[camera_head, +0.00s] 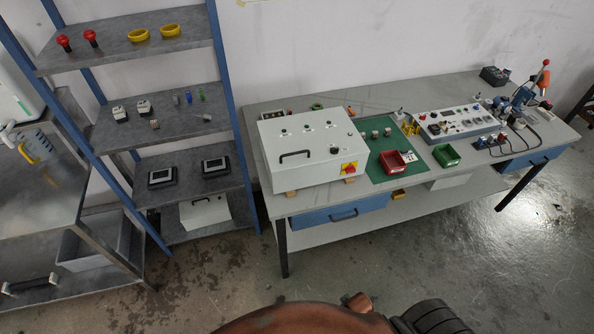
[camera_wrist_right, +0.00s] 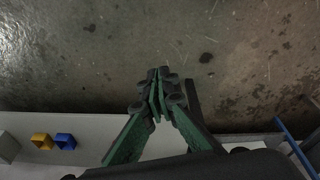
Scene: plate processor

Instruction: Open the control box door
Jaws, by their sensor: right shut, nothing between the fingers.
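The control box (camera_head: 312,148) is a white case lying on the workbench, left of its middle. Its door (camera_head: 305,135) faces up and looks shut, with a black handle (camera_head: 295,155), a small round lock and a red and yellow switch (camera_head: 349,168). In the right wrist view my right gripper (camera_wrist_right: 158,75) has its green fingers together and is empty. It hangs over the concrete floor, away from the box. The head view does not clearly show my right gripper's fingers. My left gripper is in neither view.
The workbench (camera_head: 440,180) holds a green mat (camera_head: 378,130), a red bin (camera_head: 397,161), a green bin (camera_head: 446,155) and a control panel (camera_head: 458,122). A blue-framed shelf (camera_head: 185,130) stands left of it. The floor (camera_head: 390,265) in front of the bench is clear.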

